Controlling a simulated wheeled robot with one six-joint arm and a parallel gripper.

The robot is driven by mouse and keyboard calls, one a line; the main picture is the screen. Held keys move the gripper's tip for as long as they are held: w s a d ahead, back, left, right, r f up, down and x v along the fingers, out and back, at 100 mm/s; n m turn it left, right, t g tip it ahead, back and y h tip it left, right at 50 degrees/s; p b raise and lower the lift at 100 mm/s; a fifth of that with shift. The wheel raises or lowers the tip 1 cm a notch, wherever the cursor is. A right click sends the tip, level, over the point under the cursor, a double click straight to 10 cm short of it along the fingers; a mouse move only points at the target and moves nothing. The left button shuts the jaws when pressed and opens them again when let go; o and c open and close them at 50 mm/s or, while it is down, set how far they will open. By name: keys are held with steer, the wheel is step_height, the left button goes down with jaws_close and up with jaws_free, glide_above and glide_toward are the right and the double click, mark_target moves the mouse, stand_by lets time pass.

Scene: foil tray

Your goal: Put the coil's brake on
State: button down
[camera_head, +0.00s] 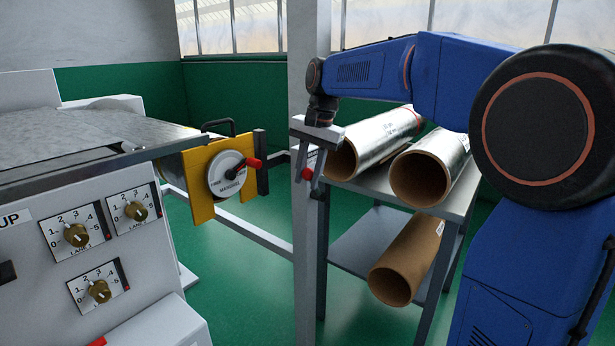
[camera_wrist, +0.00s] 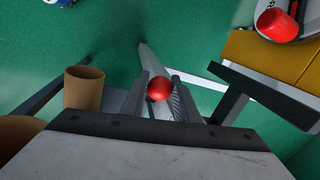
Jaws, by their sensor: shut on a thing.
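A red ball knob (camera_head: 308,174) is between the fingers of my gripper (camera_head: 310,172), beside the pale upright post. The wrist view also shows the red knob (camera_wrist: 160,89) between the two fingertips (camera_wrist: 160,92), which are shut on it. The lever or rod behind the knob is mostly hidden. Left of my gripper, a yellow bracket (camera_head: 196,190) carries a round white dial (camera_head: 224,180), with a black pointer and red handle (camera_head: 251,162) turned up and right. The dial reads MANDREL; its other lettering is too small to read. The dial's red handle (camera_wrist: 277,22) shows top right in the wrist view.
The pale post (camera_head: 306,270) stands close to my gripper. A grey rack (camera_head: 350,255) right of it holds two foil rolls (camera_head: 378,140) (camera_head: 440,160) above and a brown tube (camera_head: 405,262) below. A grey machine with several brass knobs (camera_head: 77,235) stands left. Green floor shows between.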

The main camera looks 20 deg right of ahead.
steer(key=shift+w+d+r+g+y, duration=0.35)
steer(key=shift+d+g+y, duration=0.1)
steer(key=shift+y, duration=0.15)
steer(key=c, duration=1.4)
jaws_free()
steer(key=v, duration=1.7)
steer(key=shift+s+r, duration=0.15)
steer(key=shift+r, duration=0.05)
